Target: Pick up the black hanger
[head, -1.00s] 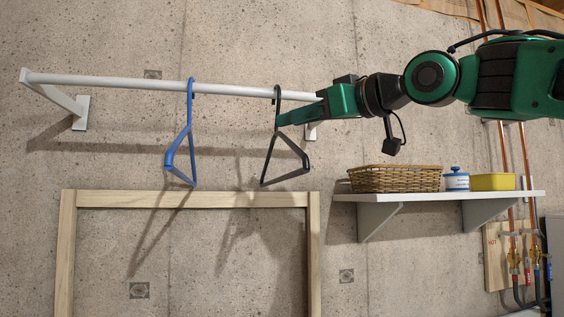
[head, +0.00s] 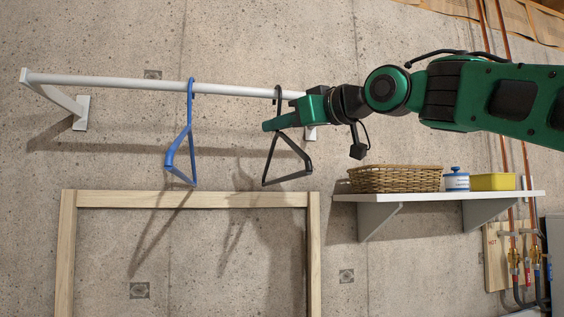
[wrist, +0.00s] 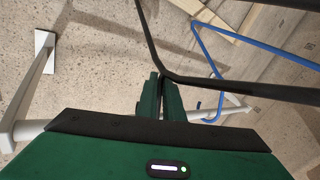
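The black hanger (head: 288,165) hangs by its hook from the white wall rail (head: 130,82), to the right of a blue hanger (head: 180,153). My gripper (head: 268,124) is at the black hanger's neck, just below the rail, with its fingertips reaching slightly left past the neck. In the wrist view, the black hanger (wrist: 205,82) crosses close in front, and its neck lies at the narrow gap between my green fingers (wrist: 161,95). The fingers are close together. I cannot tell whether they press on the neck, which is partly hidden.
The blue hanger also shows in the wrist view (wrist: 235,38). A white shelf (head: 440,197) at right holds a wicker basket (head: 395,179), a blue-and-white jar (head: 456,182) and a yellow box (head: 493,182). A wooden frame (head: 190,199) stands below the hangers.

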